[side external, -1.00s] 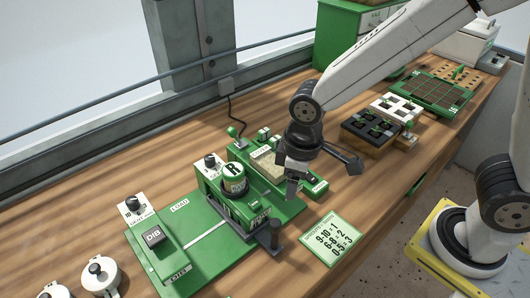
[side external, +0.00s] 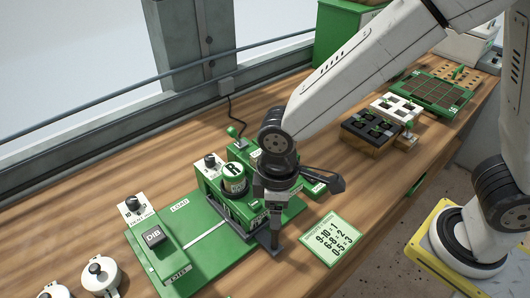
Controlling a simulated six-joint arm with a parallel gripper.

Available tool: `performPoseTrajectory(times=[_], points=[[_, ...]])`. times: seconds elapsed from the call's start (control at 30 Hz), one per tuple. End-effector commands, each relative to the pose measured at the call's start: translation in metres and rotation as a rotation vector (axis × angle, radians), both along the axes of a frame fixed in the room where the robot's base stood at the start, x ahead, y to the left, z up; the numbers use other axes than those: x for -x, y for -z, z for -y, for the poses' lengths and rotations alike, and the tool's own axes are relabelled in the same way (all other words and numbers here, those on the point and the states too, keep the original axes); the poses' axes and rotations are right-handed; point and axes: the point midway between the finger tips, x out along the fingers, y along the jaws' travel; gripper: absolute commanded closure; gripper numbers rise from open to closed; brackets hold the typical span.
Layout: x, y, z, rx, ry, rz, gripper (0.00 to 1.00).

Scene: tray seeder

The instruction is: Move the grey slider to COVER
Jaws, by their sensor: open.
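The green seeder (side external: 205,250) stands on the wooden bench, with a white line across its base and a cylinder marked R (side external: 234,178) on top. A dark grey piece (side external: 264,240) at its front right edge looks like the grey slider; it is partly hidden. My gripper (side external: 274,232) points down at that piece, with its jaws open. Whether the fingers touch the piece or stand around it cannot be told. No COVER label can be read; my wrist hides part of the seeder's right side.
A printed number card (side external: 332,239) lies right of the seeder. A block marked DIB (side external: 153,238) is on the seeder's left part, with white lidded pots (side external: 100,274) beyond. Black and white trays (side external: 372,134) stand at the back right. Bare bench lies in front.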

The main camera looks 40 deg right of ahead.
Motion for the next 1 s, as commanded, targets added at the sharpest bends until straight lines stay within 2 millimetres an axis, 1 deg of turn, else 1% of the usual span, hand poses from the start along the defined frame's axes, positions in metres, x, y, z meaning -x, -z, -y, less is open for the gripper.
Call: performPoseTrajectory(times=[0.03,0.2,0.4,0.6,0.9,0.93,0.97,1.0], points=[[0.0,0.007,0.0,0.002,0.0,-0.004,0.29],[0.0,0.026,0.0,0.003,0.0,-0.003,0.29],[0.0,0.043,0.0,0.002,0.001,-0.002,0.29],[0.0,0.052,0.0,0.001,0.001,-0.001,0.29],[0.0,0.052,0.0,0.0,0.001,0.0,0.29],[0.0,0.052,0.0,0.0,0.001,0.0,0.35],[0.0,0.052,0.0,0.0,0.001,0.0,0.45],[0.0,0.052,0.0,0.0,0.001,0.0,0.57]])
